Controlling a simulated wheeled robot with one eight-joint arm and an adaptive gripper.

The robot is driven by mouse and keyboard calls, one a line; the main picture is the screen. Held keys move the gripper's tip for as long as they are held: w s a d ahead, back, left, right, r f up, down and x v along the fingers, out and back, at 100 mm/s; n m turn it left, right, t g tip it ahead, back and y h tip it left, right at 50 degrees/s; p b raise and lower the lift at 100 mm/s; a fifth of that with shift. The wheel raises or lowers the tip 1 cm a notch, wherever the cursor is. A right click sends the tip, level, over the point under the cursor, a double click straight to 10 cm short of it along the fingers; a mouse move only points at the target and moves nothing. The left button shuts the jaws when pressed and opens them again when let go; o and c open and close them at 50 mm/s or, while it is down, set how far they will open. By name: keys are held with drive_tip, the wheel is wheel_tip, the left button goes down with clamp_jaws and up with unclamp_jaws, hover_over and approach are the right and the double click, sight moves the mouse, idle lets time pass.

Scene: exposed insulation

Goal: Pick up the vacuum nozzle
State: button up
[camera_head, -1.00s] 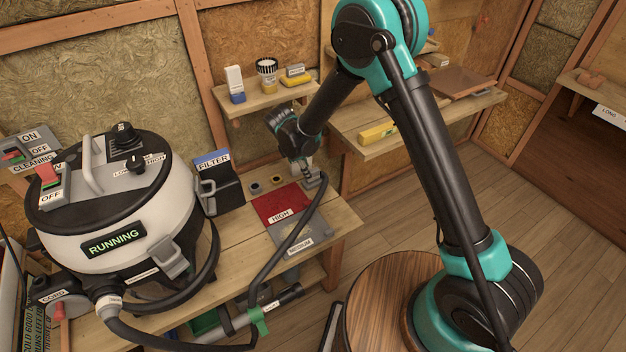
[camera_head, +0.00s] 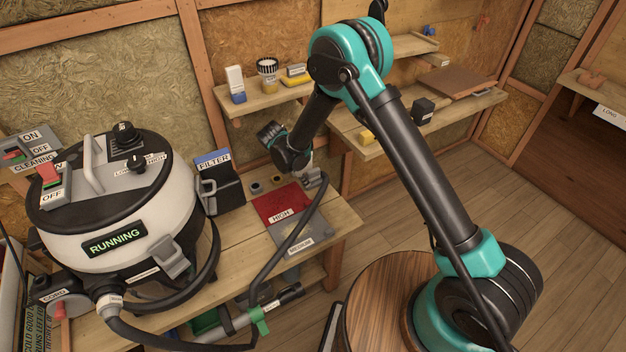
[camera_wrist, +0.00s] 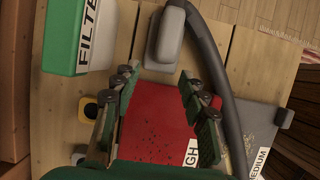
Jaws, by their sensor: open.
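The vacuum nozzle (camera_head: 313,179) is a grey, rounded head at the end of a dark hose, on the wooden bench beside the red mat. In the wrist view the nozzle (camera_wrist: 165,38) lies ahead of the fingertips, with the hose (camera_wrist: 222,75) curving down its right side. My gripper (camera_wrist: 158,78) is open and empty, its two fingers over the red mat and short of the nozzle. In the head view my gripper (camera_head: 300,168) is just left of the nozzle, its fingers partly hidden by my wrist.
The vacuum (camera_head: 120,205), its display reading RUNNING, fills the bench's left side. A FILTER box (camera_head: 218,185) stands near my gripper. The red HIGH mat (camera_head: 277,205) and grey MEDIUM mat (camera_head: 297,235) lie flat. A shelf (camera_head: 265,100) with small items hangs behind.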

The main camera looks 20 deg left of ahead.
sight(311, 171)
drive_tip(key=w+d, duration=0.3)
drive_tip(key=shift+w, duration=0.3)
drive_tip(key=shift+w+d+f, duration=0.1)
drive_tip(key=shift+w+f, duration=0.05)
drive_tip(key=shift+f, duration=0.45)
clamp_jaws()
